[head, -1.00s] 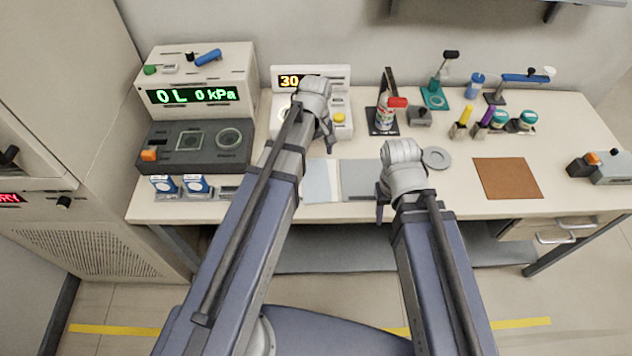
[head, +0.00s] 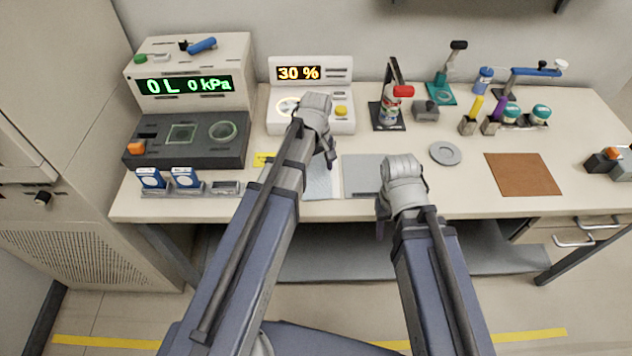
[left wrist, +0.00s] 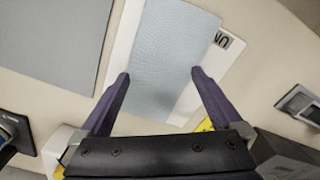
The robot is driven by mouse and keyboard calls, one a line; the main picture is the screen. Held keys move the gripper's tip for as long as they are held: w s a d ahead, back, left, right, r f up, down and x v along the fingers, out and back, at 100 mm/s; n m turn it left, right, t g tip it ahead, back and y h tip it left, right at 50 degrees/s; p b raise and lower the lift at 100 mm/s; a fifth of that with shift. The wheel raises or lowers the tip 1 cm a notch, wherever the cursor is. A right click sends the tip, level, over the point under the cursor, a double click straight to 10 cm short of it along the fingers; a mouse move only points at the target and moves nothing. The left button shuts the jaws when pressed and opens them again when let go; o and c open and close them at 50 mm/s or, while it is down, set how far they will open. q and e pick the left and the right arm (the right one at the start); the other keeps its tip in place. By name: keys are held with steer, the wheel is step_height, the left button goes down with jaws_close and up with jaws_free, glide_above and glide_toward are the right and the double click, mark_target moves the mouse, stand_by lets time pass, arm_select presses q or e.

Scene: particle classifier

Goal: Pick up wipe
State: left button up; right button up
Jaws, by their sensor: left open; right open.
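The wipe (left wrist: 172,55) is a pale blue textured sheet lying on a white backing on the table. It also shows in the head view (head: 319,183), partly hidden by my left arm. My left gripper (left wrist: 160,73) is open and empty, with its two fingertips on either side of the wipe in the left wrist view. The height of its fingertips above the wipe is hard to tell. In the head view my left gripper (head: 330,157) is at the wipe's far end. My right gripper (head: 381,226) is open near the table's front edge, beside a grey mat.
The grey mat (head: 360,172) lies right of the wipe. Behind my left gripper stands a white device (head: 312,72) reading 30 %. A dark instrument (head: 200,150) and blue-white boxes (head: 186,178) stand left. A grey ring (head: 445,153) and brown mat (head: 522,174) lie right.

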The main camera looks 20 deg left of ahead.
arm_select(q)
steer(key=shift+s+f, duration=0.1)
arm_select(e)
steer(key=shift+f, duration=0.1)
arm_select(q)
steer(key=shift+c, duration=0.5)
